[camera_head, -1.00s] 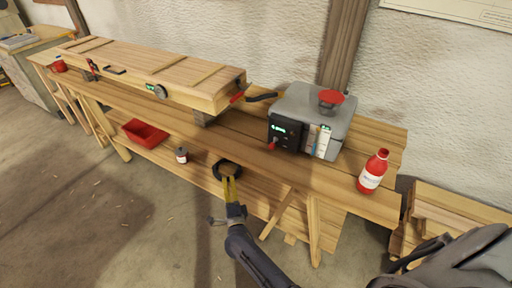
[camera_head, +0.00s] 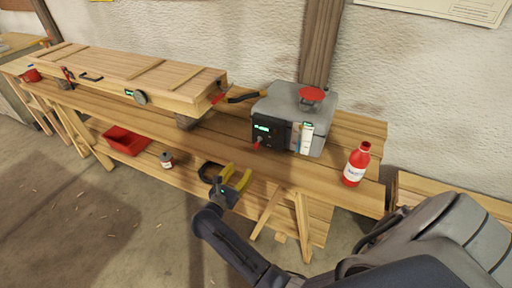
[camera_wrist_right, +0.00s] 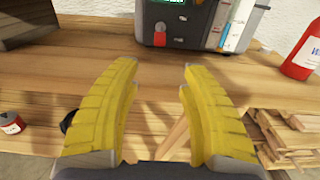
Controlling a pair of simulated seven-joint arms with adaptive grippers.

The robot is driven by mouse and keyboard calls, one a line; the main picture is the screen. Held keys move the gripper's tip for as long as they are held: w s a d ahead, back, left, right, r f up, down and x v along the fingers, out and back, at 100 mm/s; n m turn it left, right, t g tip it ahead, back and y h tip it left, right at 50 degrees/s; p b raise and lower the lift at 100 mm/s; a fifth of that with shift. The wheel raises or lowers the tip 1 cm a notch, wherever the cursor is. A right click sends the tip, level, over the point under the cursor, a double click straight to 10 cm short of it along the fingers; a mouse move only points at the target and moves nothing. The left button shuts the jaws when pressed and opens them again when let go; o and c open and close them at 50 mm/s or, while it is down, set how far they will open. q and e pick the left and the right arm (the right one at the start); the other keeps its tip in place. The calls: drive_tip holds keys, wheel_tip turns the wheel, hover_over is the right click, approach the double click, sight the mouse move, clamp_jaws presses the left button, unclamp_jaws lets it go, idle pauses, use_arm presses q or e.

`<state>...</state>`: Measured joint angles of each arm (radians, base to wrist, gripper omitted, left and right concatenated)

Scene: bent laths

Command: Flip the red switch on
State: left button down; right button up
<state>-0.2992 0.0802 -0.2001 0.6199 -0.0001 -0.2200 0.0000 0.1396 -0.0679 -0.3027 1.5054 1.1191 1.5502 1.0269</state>
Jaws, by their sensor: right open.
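The red switch (camera_head: 257,143) is a small red lever low on the black front panel of a grey box (camera_head: 268,104) on the workbench. It also shows in the right wrist view as a red piece (camera_wrist_right: 160,37), beyond the fingers and slightly left of centre. A green display is lit above it. My right gripper (camera_head: 238,177) has yellow fingers, open and empty, in front of the bench edge, below and left of the switch, and apart from it. In the right wrist view the open fingers (camera_wrist_right: 158,85) point toward the box. My left gripper is not in view.
A red bottle (camera_head: 356,164) stands right of the box. A long wooden chest (camera_head: 160,85) lies on the bench (camera_head: 345,195) to the left. A red tray (camera_head: 126,141) and a small can (camera_head: 166,160) sit on the lower shelf. The bench before the box is clear.

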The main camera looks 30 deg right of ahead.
sight(257, 145)
drive_tip(key=x, duration=1.5)
